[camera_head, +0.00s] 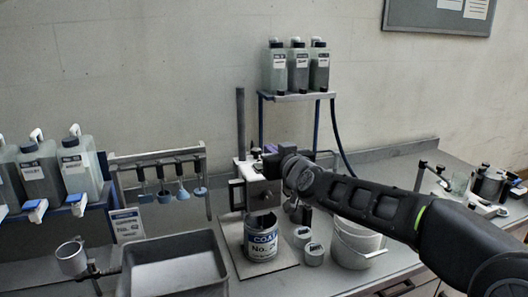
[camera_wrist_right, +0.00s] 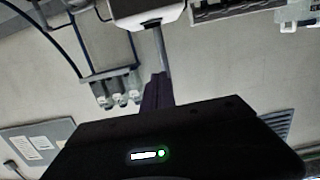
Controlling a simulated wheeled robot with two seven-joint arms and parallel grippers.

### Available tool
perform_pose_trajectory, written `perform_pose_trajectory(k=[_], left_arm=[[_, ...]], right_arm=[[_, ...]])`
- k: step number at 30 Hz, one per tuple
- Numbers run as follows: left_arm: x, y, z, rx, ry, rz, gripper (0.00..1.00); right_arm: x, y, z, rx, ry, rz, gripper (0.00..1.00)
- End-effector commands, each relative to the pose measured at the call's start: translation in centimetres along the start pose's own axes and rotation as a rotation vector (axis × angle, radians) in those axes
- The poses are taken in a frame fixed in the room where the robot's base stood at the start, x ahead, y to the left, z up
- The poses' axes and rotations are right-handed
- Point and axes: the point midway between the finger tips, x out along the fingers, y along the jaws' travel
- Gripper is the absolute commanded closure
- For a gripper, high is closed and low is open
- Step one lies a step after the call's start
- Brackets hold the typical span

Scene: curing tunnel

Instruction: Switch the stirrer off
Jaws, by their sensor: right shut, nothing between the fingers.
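The stirrer (camera_head: 246,168) stands at the middle of the bench, with a white upper body, a dark front box and a tall thin column. A can labelled COAT (camera_head: 262,240) stands under its head. My right gripper (camera_head: 271,150) reaches in from the right, its purple fingers shut and empty, at the top of the stirrer head. Whether it touches the head I cannot tell. In the right wrist view the purple fingers (camera_wrist_right: 157,92) point toward the white stirrer body (camera_wrist_right: 146,16) and its column, seen upside down. The stirrer's switch is not clearly visible. My left gripper is out of view.
Bottles (camera_head: 298,68) stand on a raised shelf behind the stirrer. A grey tray (camera_head: 175,287) lies in front left, near a rack of hanging tools (camera_head: 160,160). White tubs (camera_head: 355,245) and small jars stand under my right arm. More bottles stand at far left.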

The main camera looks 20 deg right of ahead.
Motion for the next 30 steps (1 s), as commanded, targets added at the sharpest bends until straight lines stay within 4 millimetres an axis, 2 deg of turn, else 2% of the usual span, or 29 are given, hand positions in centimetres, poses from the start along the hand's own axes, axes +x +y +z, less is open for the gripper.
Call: perform_pose_trajectory(k=[3,7,30], left_arm=[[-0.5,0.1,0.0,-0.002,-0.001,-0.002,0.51],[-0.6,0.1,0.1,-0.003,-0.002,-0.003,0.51],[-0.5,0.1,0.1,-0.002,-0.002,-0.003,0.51]], right_arm=[[-1.6,-0.1,-0.6,0.0,0.001,-0.001,1.0],[-2.3,0.0,-0.6,0.001,0.0,0.001,1.0],[-2.4,0.0,-0.6,0.0,0.0,0.0,1.0]])
